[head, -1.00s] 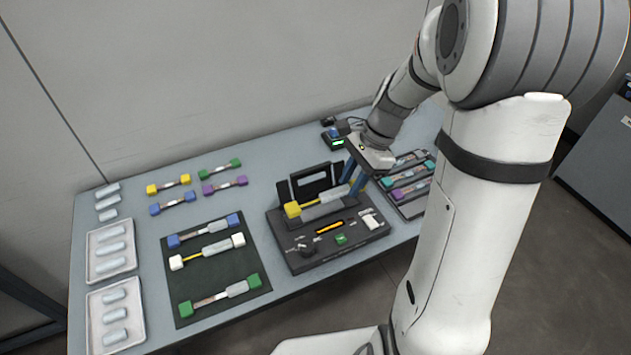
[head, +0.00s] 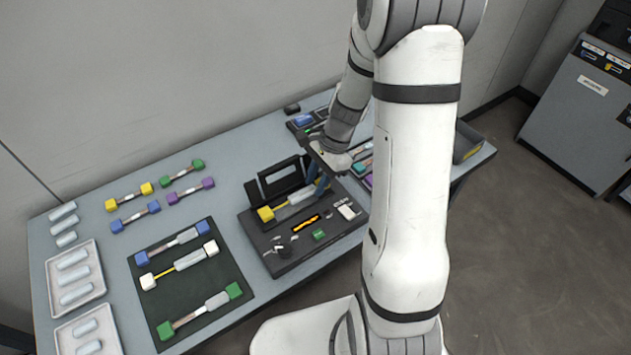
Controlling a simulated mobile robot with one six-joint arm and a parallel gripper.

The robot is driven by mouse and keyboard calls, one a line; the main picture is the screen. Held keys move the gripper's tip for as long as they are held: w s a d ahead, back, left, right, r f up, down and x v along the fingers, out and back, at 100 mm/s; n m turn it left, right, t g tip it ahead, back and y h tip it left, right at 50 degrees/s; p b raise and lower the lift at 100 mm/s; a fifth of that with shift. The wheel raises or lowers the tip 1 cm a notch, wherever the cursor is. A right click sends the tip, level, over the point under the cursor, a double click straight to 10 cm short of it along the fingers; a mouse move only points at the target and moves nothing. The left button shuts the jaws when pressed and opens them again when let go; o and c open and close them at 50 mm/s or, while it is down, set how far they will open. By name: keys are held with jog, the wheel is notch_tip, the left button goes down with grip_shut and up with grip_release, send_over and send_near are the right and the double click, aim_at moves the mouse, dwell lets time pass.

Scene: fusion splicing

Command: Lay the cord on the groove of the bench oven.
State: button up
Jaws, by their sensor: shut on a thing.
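The bench oven (head: 283,262) appears to be the dark device with a raised lid near the middle of the table. The cord has a yellow end block (head: 265,214) and a pale sleeve (head: 300,197). It lies lengthwise over the oven, in front of the raised lid. My gripper (head: 321,186), with blue fingers, is shut at the cord's right end, which the fingers largely hide. The groove is covered by the cord, so I cannot tell whether the cord touches it or hovers just above.
A dark mat (head: 222,283) with several cords lies left of the oven. More cords (head: 129,196) lie behind it. Pale trays (head: 52,292) stand at the far left. A rack of cords (head: 363,165) and a grey bin (head: 467,148) are at the right, partly behind my arm.

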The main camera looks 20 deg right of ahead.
jog(key=shift+f, duration=0.3)
jog(key=shift+f, duration=0.1)
jog(key=shift+f+b, duration=0.45)
jog(key=shift+f, duration=0.1)
jog(key=o, duration=1)
jog(key=shift+c, duration=0.2)
jog(key=shift+r, duration=0.15)
